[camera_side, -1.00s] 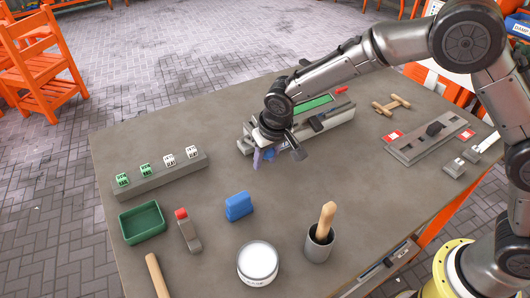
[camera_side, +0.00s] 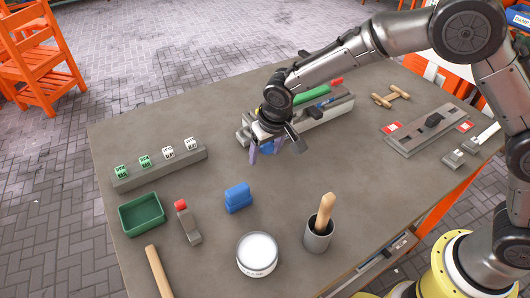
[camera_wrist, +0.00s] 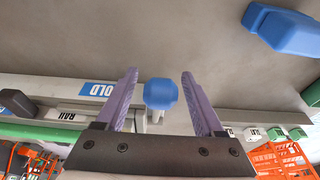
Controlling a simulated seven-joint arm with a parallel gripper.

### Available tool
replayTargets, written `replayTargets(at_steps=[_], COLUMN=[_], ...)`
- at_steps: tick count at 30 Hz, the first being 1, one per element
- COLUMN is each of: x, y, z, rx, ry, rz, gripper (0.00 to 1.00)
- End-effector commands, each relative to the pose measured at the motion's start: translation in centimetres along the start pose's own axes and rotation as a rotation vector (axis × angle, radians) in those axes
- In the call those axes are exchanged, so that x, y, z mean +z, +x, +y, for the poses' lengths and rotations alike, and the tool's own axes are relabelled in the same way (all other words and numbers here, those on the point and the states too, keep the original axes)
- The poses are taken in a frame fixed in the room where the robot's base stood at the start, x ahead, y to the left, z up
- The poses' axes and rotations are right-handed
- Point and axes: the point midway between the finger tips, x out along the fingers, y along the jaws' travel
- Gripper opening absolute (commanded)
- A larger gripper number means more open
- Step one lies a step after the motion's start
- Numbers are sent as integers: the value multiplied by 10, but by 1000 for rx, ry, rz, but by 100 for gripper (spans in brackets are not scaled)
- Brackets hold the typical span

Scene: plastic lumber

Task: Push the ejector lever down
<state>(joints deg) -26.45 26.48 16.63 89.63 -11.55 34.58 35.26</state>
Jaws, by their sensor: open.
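The grey fixture (camera_side: 325,119) with a green bar (camera_side: 312,95) and a red-tipped part (camera_side: 336,81) stands at the back middle of the table. My gripper (camera_side: 262,151) points down at the fixture's near left end. In the wrist view my two purple fingers (camera_wrist: 157,92) are open, with a blue knob (camera_wrist: 161,94) between them and a gap on each side. The knob sits on a pale stem and may be the ejector lever's end; no label names it. In the side view my gripper mostly hides that end. A "HOLD" label (camera_wrist: 97,90) and "RAIL" label (camera_wrist: 66,116) show left of the fingers.
A blue block (camera_side: 238,197), a green tray (camera_side: 142,214), a white-topped tin (camera_side: 257,254) and a cup with a wooden handle (camera_side: 318,238) stand nearer. A bar with several labelled cubes (camera_side: 160,170) is left. A grey slide fixture (camera_side: 432,131) is right.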

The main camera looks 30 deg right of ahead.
Motion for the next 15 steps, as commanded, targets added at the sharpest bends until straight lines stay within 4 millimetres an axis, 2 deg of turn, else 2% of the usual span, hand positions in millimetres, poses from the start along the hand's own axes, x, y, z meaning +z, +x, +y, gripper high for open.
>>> replayTargets(at_steps=[15], x=[0], y=[-104], z=[0], rx=[-2], ry=[-1], rz=[4], gripper=[70])
